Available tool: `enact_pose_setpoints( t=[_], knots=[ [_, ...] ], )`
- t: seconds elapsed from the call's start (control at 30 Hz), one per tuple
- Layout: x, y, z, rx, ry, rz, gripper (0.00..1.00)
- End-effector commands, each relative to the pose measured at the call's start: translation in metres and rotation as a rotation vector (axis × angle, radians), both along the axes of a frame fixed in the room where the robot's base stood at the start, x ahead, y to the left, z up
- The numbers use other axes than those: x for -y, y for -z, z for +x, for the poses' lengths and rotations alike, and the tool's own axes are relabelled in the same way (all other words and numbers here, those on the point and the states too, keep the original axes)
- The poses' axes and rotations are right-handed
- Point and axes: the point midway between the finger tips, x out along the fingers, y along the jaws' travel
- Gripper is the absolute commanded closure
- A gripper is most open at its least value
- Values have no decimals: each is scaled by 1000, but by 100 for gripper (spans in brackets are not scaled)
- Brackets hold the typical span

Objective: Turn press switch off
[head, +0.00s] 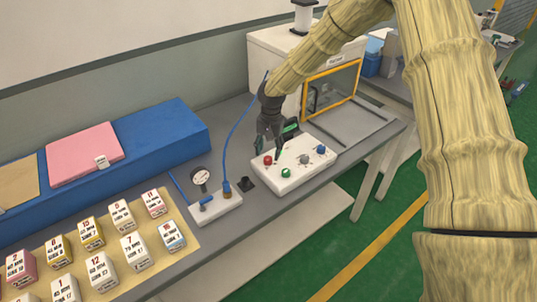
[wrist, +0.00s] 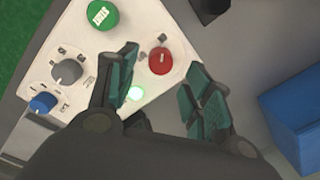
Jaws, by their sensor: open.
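The press control box (head: 318,171) is a white panel on the grey table in the head view. It carries a red button (head: 267,160), a green button (head: 286,173), a grey knob (head: 304,159) and a blue knob (head: 321,150). In the wrist view the red button (wrist: 161,61) shows beyond and between my fingertips. The green button (wrist: 102,15), grey rotary knob (wrist: 67,72) and blue knob (wrist: 42,103) lie to the left. A small lamp (wrist: 136,94) glows green-white. My gripper (wrist: 165,80) is open and empty, low over the panel; it also shows in the head view (head: 277,151).
A press with an orange-framed opening (head: 332,86) stands behind the panel. A white valve block (head: 217,207) with a blue hose is to the left. Labelled boxes stand on a tan mat (head: 190,246). A blue block (head: 170,140) lies at the back left.

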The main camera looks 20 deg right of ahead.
Motion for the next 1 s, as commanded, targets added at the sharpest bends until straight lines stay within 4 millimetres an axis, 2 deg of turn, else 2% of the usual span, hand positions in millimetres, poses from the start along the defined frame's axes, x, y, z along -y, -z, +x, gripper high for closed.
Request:
enact_pose_setpoints(
  t=[0.33, 0.77, 0.8, 1.0],
  knots=[
    [0, 31, 0, -1, 0, 1, 49],
    [-1, 38, 1, 1, 1, 1, 49],
    [-1, 38, 1, 1, 1, 1, 51],
    [-1, 38, 1, 0, 1, 0, 88]
  ],
)
